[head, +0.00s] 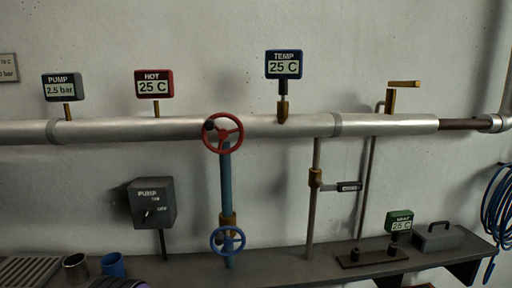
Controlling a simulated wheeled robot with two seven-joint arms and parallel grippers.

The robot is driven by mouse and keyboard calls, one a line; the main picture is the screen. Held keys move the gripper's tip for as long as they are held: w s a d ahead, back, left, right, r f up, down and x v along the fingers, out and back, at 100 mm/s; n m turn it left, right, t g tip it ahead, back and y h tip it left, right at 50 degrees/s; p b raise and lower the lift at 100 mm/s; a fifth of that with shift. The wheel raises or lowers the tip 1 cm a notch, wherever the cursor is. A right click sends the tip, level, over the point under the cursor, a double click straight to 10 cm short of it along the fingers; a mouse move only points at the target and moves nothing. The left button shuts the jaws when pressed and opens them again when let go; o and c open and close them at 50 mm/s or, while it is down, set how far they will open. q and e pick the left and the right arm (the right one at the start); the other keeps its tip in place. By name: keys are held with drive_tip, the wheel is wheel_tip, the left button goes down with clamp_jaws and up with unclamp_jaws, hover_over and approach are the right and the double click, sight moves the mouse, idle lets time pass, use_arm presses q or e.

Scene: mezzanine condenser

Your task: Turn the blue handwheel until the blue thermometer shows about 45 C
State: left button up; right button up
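The blue handwheel (227,241) sits low on a vertical blue pipe, with a brass fitting just above it. The blue thermometer (284,65), labelled TEMP, stands above the silver pipe on a brass stem and reads 25 C. A red handwheel (223,132) is higher up, where the blue pipe meets the silver pipe. Nothing touches the blue handwheel. Neither of my grippers shows in the head view.
A red HOT display (154,84) reads 25 C. A PUMP display (62,87) reads 2.5 bar. A dark shelf (285,271) holds a blue cup (113,265) and a grey toolbox (438,237).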

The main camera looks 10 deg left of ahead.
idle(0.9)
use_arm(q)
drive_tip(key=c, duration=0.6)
